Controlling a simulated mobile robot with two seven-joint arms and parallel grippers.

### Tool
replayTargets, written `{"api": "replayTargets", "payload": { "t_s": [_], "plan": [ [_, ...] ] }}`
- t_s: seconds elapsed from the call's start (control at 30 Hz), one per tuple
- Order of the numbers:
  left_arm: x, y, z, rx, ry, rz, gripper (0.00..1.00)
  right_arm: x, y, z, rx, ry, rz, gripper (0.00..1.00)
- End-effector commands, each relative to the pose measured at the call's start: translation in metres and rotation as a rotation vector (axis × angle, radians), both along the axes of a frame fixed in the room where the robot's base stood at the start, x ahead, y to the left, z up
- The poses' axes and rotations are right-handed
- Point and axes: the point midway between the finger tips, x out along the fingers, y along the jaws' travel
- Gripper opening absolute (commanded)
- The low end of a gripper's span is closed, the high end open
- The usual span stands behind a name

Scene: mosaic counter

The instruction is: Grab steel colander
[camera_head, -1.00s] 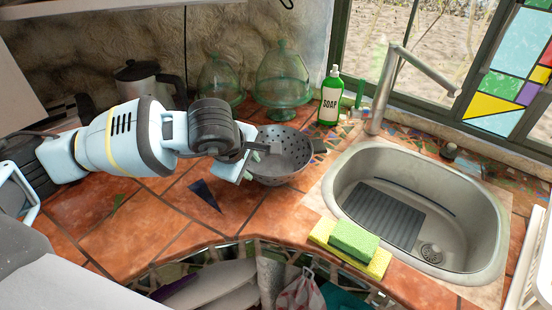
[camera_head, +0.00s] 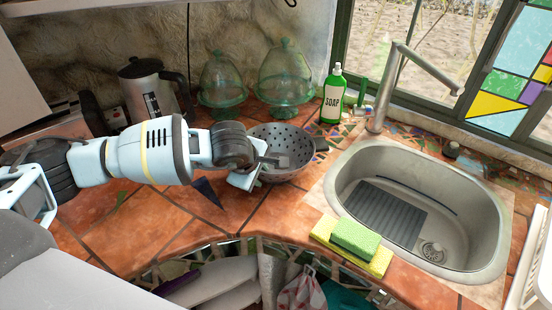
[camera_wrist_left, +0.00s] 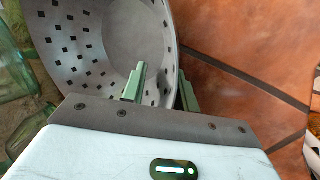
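The steel colander (camera_head: 294,142), a grey bowl with dark holes, stands upright on the tiled counter, left of the sink. My left gripper (camera_head: 268,164) is at its near left side in the head view. In the left wrist view, the colander (camera_wrist_left: 122,32) fills the upper left. The left gripper's two green fingers (camera_wrist_left: 162,88) are apart there, one inside the bowl and one outside, with the colander's wall between them. A gap shows beside the fingers, so they do not look closed on the wall. My right gripper is not in view.
Two green glass domes (camera_head: 286,75) and a metal kettle (camera_head: 150,90) stand behind. A green soap bottle (camera_head: 332,97) is behind the colander to the right. The sink (camera_head: 470,225) and a sponge (camera_head: 355,238) lie to the right. Counter in front of the colander is clear.

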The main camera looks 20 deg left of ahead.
Motion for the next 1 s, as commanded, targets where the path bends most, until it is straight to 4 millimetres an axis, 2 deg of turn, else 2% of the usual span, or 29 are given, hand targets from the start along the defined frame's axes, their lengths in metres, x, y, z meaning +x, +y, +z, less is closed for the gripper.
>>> {"api": "replayTargets", "payload": {
  "t_s": [0.13,0.3,0.37,0.83,1.0],
  "plan": [
    [0.0,0.0,0.001,0.0,-0.001,0.0,0.28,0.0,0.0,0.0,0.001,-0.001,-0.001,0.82],
    [0.0,0.0,0.001,0.0,-0.001,0.0,0.06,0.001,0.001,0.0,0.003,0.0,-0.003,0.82],
    [0.0,0.0,0.001,0.0,-0.001,0.0,0.0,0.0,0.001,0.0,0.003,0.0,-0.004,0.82],
    [0.0,0.0,0.002,0.0,-0.002,0.001,0.0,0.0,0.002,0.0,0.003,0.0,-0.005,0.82],
    [0.001,0.0,0.012,-0.001,-0.004,0.001,0.0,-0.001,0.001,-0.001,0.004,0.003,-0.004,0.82]
  ]
}}
